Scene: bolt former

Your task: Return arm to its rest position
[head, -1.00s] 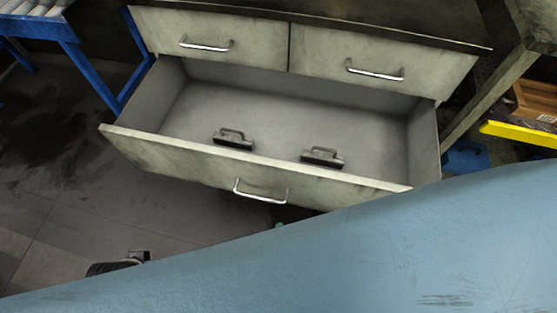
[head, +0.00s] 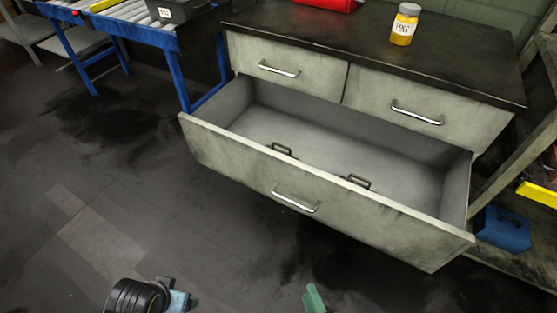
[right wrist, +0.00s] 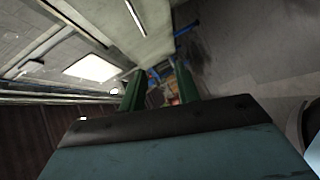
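The right gripper's green fingertip (head: 314,298) shows at the bottom edge of the head view, low in front of the cabinet and apart from it. In the right wrist view my right gripper (right wrist: 160,88) has its two green fingers apart, with nothing between them. A black and blue-grey part of my own arm (head: 140,297) shows at the bottom left of the head view. No left gripper fingers can be made out. The wide lower drawer (head: 300,200) is open, with two dark handled pieces (head: 282,149) (head: 357,181) inside.
The cabinet top (head: 350,40) holds a yellow pins jar (head: 404,25) and a red object (head: 322,3). A blue roller stand (head: 130,35) is at left, and a blue bin (head: 503,230) at right. The floor left of the drawer is clear.

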